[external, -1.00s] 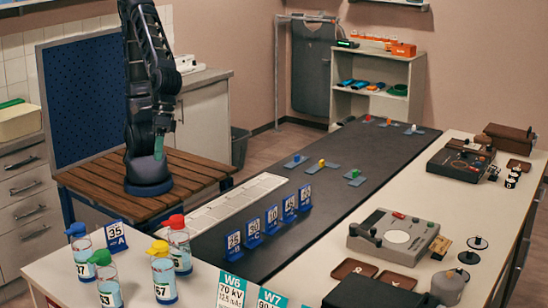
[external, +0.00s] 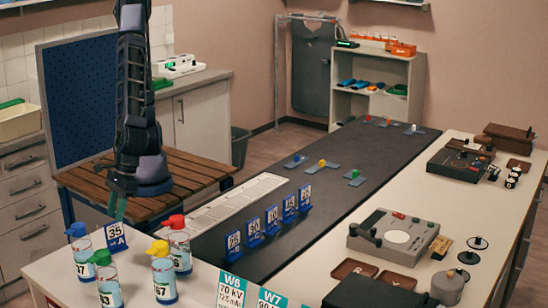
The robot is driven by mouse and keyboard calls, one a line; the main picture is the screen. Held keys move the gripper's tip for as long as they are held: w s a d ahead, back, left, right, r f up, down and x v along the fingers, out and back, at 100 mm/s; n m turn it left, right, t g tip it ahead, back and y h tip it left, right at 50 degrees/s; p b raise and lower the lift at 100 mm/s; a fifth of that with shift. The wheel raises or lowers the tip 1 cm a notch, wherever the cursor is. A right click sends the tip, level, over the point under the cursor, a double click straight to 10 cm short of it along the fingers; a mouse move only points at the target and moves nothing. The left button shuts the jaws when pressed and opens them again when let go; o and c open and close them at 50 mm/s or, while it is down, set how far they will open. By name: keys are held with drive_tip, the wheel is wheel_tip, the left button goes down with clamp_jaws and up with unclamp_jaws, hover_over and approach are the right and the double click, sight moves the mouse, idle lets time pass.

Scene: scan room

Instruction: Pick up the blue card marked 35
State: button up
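The blue card marked 35 (external: 116,238) stands upright at the left end of the table, behind the bottles, with a white number panel on its face. My gripper (external: 118,212), with teal fingers, points down just above the top edge of this card. It appears very close to the card, but I cannot tell whether it touches. The fingers are too small and seen too edge-on to tell whether they are open or shut.
Several other blue number cards (external: 254,233) stand in a row on the dark mat (external: 330,215). A wooden slatted table (external: 195,180) lies behind my gripper.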

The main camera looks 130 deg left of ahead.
hover_over(115, 248)
drive_tip(key=shift+s+a+f, duration=0.1)
drive_tip(key=shift+s+f, duration=0.05)
drive_tip(key=shift+f, duration=1.35)
drive_tip(key=shift+s+a+f, duration=0.1)
drive_tip(key=shift+f, duration=1.35)
clamp_jaws()
